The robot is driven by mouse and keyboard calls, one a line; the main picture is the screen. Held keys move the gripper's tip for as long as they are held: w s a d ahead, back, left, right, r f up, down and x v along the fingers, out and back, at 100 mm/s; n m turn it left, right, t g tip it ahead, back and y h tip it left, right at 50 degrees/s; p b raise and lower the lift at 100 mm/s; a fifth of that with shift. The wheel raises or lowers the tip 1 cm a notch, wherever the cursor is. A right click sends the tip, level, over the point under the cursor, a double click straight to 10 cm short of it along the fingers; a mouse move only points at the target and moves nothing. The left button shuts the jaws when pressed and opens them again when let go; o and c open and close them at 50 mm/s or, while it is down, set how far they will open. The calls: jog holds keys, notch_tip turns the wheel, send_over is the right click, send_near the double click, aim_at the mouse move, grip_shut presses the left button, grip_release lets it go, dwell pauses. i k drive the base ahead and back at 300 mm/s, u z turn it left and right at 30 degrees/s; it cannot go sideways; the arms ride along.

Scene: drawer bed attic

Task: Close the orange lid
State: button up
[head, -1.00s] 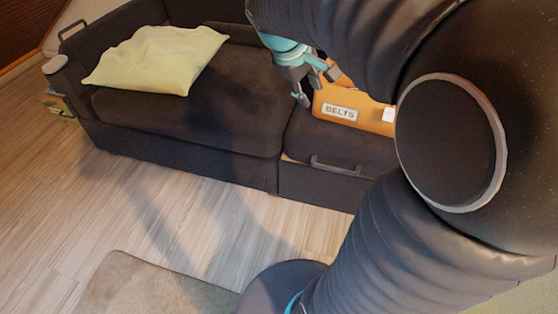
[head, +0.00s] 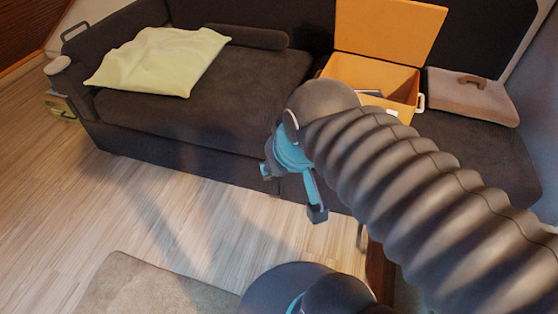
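The orange lid (head: 390,32) stands raised and open at the back of the orange box (head: 400,84), which sits on the dark sofa's right part. The box's inside shows, with something dark in it. My arm hides part of the box's front. My gripper (head: 291,191) is in front of the sofa, lower than the box and to its left in the picture. Its fingers look spread, with nothing between them. It is apart from the lid.
A brown case with a handle (head: 475,96) lies right of the box. A pale yellow pillow (head: 155,62) lies on the sofa's (head: 245,85) left part. A rug (head: 140,288) lies on the wood floor (head: 120,200). Open floor lies to the left.

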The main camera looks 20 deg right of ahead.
aim_at(406, 33)
jog(key=k, duration=0.5)
jog(key=u, duration=0.95)
jog(key=i, duration=1.2)
jog(key=z, duration=2.8)
